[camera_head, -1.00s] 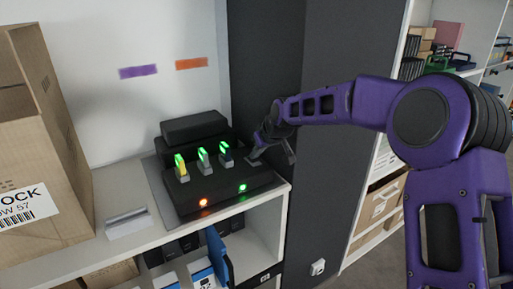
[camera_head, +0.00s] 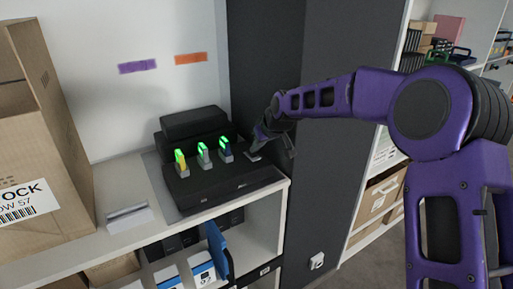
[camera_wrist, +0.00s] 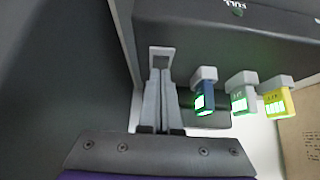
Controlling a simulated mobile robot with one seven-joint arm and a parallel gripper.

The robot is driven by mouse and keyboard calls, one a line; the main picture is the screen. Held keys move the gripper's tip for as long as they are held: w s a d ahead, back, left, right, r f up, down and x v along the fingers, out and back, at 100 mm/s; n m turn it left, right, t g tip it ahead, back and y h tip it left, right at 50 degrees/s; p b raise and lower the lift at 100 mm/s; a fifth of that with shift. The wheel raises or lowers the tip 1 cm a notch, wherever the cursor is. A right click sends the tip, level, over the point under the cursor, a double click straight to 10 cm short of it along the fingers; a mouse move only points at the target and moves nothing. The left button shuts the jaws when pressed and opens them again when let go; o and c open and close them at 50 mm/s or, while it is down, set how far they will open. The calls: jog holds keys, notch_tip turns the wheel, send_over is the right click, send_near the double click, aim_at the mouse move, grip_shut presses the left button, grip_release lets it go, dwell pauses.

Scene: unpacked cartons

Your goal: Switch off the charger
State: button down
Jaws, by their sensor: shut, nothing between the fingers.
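The charger (camera_head: 222,189) is a black box on the white shelf. Three upright packs stand in its top: yellow (camera_head: 181,161), grey (camera_head: 203,154) and blue (camera_head: 226,152), each with a green glow at the top. No lamp is lit on the charger's front face. My gripper (camera_head: 259,150) is over the charger's right end, by a small grey switch plate (camera_head: 253,157). In the wrist view my gripper (camera_wrist: 161,72) is shut and empty, with its fingertips at the grey-framed switch (camera_wrist: 161,52). The tips hide part of the switch, so its position and any contact are unclear.
A large carton (camera_head: 40,150) stands on the left of the shelf (camera_head: 150,238). A white stack (camera_head: 129,217) lies left of the charger. A black box (camera_head: 193,124) sits behind it. A dark panel (camera_head: 325,200) rises close on the right.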

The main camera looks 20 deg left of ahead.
jog(key=shift+r, duration=0.15)
notch_tip(320, 180, up, 4)
jog(key=p, duration=0.2)
jog(key=shift+s+d+r+p, duration=0.15)
jog(key=shift+r+p, duration=0.1)
jog(key=shift+p, duration=0.15)
jog(key=s+d+r, duration=0.5)
jog(key=d, duration=0.1)
jog(key=shift+r, duration=0.3)
